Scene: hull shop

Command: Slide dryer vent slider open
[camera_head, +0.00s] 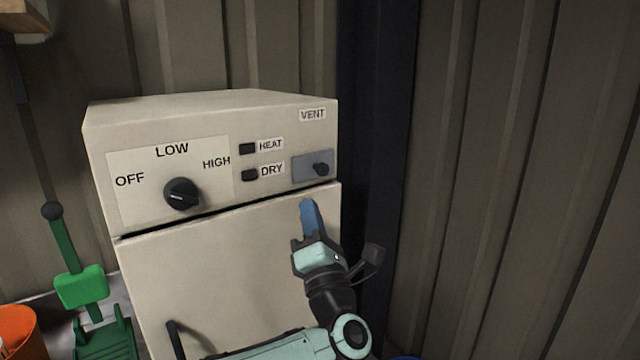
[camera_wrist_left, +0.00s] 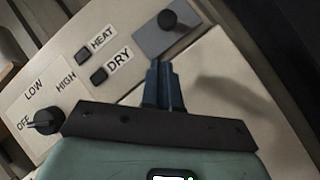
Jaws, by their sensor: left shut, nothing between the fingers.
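The dryer (camera_head: 215,260) is a beige cabinet with a control panel along its top. The vent slider is a dark round knob (camera_head: 320,169) on a grey plate (camera_head: 302,171) under the VENT label, at the plate's right part. The knob also shows in the left wrist view (camera_wrist_left: 167,20), top middle, on its grey plate (camera_wrist_left: 152,42). My left gripper (camera_head: 307,204) has blue fingers, shut and empty, just below the plate in the head view. In the left wrist view its fingertips (camera_wrist_left: 158,66) point toward the plate and look apart from the knob. My right gripper is not in view.
The panel also has a rotary dial (camera_head: 182,194) and two dark buttons, HEAT (camera_head: 247,149) and DRY (camera_head: 249,175). A door handle (camera_head: 175,340) sticks out low on the front. A green lever device (camera_head: 80,285) and an orange bucket (camera_head: 18,330) stand left. Corrugated wall is behind and right.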

